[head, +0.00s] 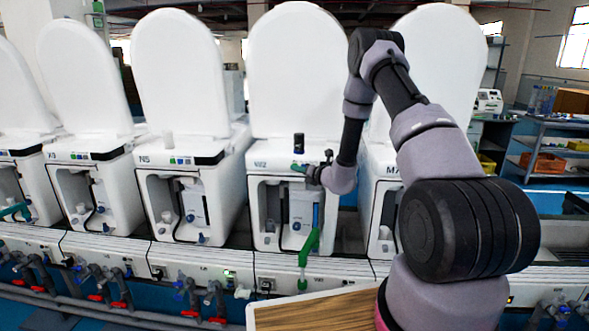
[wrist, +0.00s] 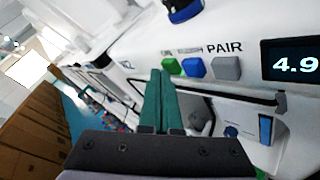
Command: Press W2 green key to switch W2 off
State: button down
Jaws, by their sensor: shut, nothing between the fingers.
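The toilet under test (head: 275,155) stands in the middle of the row, its label hard to read in the head view. In the wrist view its front panel shows a green key (wrist: 172,67), a blue key (wrist: 194,67) and a grey key (wrist: 227,68) under the word PAIR. A display (wrist: 292,62) to their right reads 4.9. My gripper (wrist: 160,76) has dark green fingers, shut together and empty. Their tips are just left of the green key and slightly below it; I cannot tell whether they touch it. In the head view my gripper (head: 298,168) is at the front panel.
A dark blue knob (wrist: 183,9) sits above the keys. More toilets with raised white lids stand on both sides, the nearest left one marked N5 (head: 180,160). A wooden-topped surface (head: 320,308) lies in front.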

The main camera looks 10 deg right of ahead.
dwell(0.3)
jog(key=shift+s+a, duration=0.2)
jog(key=shift+s, duration=0.4)
jog(key=shift+s, duration=0.1)
jog(key=s, duration=0.1)
jog(key=s+a, duration=0.1)
jog(key=s, duration=0.1)
jog(key=s+a, duration=0.1)
jog(key=s, duration=0.1)
jog(key=shift+s, duration=0.25)
